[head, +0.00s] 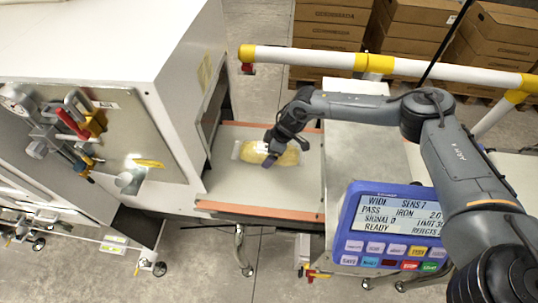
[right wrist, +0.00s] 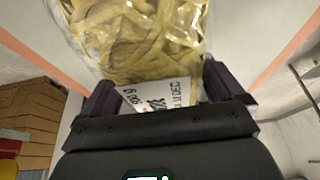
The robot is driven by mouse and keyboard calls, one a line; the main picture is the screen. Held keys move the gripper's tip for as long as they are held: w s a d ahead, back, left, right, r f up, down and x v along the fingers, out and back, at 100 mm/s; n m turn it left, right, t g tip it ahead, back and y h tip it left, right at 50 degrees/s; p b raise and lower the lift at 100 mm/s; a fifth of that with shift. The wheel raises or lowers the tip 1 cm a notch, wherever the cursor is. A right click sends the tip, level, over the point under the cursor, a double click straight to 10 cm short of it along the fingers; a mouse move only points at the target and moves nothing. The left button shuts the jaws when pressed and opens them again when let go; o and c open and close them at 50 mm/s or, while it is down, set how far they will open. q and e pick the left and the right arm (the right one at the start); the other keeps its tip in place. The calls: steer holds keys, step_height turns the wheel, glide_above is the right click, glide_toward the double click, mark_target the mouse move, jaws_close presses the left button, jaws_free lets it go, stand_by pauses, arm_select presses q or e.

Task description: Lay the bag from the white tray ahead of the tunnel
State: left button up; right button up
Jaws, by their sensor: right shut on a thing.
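The bag (head: 288,157) is clear plastic with yellow contents like pasta. It is at the belt (head: 235,182), in front of the dark opening of the white housing (head: 212,105), which looks like the tunnel. My right gripper (head: 269,160) reaches over the bag and is shut on it. In the right wrist view the bag (right wrist: 140,35) extends beyond the fingers (right wrist: 160,92), and its printed white end is between them. I cannot tell whether the bag rests on the belt or is just above it. My left gripper and a clear white tray are not in view.
The belt has orange side edges. A blue control panel (head: 390,228) stands at the front right, beside a grey metal cover (head: 362,150). A yellow and white rail (head: 320,58) runs behind. Cardboard boxes (head: 328,30) are stacked at the back.

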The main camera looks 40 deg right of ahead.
steer(key=shift+f, duration=1.05)
steer(key=shift+f, duration=0.2)
steer(key=o, duration=1.1)
steer(key=shift+r, duration=0.15)
steer(key=shift+r, duration=0.25)
steer(key=v, duration=1)
steer(key=shift+s+d+r+p, duration=0.1)
steer(key=shift+s+p, duration=0.05)
steer(key=shift+p, duration=0.25)
steer(key=shift+s+d+r, duration=0.15)
steer(key=shift+s+r, duration=0.05)
steer(key=shift+r, duration=0.35)
